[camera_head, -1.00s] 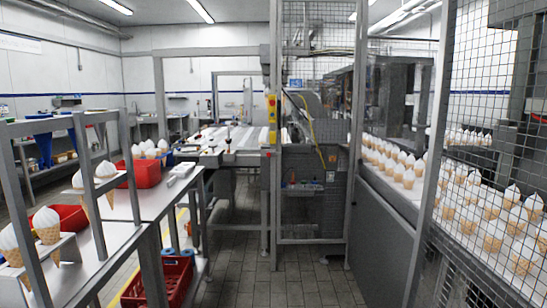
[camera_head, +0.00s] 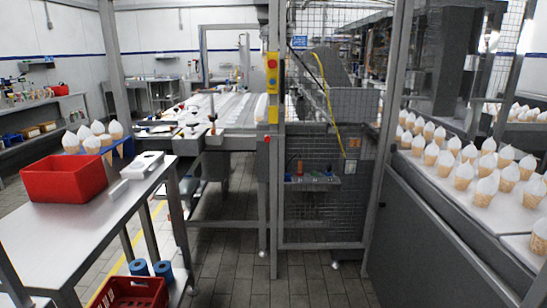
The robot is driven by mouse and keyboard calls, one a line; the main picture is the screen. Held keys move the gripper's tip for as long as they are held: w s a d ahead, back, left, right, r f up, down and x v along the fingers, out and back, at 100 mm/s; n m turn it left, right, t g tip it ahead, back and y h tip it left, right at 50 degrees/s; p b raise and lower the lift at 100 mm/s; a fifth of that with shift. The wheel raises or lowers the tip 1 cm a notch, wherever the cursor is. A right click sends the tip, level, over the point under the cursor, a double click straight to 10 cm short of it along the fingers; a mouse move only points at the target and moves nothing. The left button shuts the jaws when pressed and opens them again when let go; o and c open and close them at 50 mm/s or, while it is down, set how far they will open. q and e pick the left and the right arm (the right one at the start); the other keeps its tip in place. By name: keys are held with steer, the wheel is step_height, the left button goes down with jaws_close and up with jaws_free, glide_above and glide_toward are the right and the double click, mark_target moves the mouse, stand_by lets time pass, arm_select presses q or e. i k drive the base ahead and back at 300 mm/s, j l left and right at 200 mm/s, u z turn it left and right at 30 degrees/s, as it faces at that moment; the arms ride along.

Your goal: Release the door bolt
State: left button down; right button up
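A mesh-panelled door or guard section (camera_head: 325,215) in a grey metal frame stands ahead, right of centre. Its left post (camera_head: 273,190) carries a yellow control box (camera_head: 272,75) with red buttons. A small red knob (camera_head: 267,139) sits lower on the same post. I cannot make out a door bolt clearly at this distance. Neither of my grippers shows in the head view.
A steel table (camera_head: 75,225) on the left bears a red bin (camera_head: 64,179), with ice-cream cones behind it. A red crate (camera_head: 130,292) sits low beside it. A cone conveyor (camera_head: 450,190) runs along the right. The tiled floor (camera_head: 295,285) between is clear.

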mark_target(267, 138)
steer(key=i, duration=2.4)
steer(key=i+z, duration=0.3)
steer(key=z, duration=0.25)
